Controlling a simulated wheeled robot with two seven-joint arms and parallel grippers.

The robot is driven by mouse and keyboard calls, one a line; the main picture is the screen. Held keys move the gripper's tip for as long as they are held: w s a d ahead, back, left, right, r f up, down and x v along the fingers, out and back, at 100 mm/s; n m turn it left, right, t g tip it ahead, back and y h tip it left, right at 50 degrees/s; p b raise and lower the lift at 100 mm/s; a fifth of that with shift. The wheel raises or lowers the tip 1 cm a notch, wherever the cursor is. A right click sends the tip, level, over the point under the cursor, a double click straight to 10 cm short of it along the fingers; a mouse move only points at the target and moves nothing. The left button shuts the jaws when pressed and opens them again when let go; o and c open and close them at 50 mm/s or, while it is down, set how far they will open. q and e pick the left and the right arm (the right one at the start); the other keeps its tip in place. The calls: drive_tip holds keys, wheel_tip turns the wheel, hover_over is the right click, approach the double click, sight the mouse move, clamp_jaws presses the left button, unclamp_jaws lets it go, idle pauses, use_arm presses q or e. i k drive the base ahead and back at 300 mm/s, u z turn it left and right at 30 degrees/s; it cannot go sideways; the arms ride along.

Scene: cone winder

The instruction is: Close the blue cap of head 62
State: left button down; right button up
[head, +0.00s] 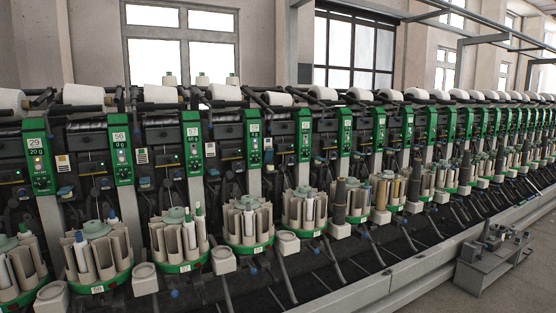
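A long cone winder runs from the near left to the far right, with a row of green-fronted heads. The nearest panels carry number labels, such as the head panel marked 56 (121,155) and the one marked 57 (193,145). I cannot read a 62 on any label. Below the panels stand round bobbin magazines, such as a near magazine (180,236), with pale tubes and teal tops. Small blue parts show on the heads, such as a blue piece (145,181); I cannot tell which is the blue cap of head 62. Neither of my grippers is in view.
White cones (84,95) lie along the machine's top. A grey cart (482,272) with small items stands on the floor at the right. A grey rail (370,296) edges the machine's front. Floor is clear at the lower right.

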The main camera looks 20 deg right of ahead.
sight(269, 152)
drive_tip(key=u, duration=1.25)
drive_tip(key=k, duration=0.1)
drive_tip(key=z, duration=2.55)
drive_tip(key=i, duration=0.9)
drive_tip(key=u, duration=0.45)
drive_tip(key=i, duration=0.8)
drive_tip(key=u, duration=0.9)
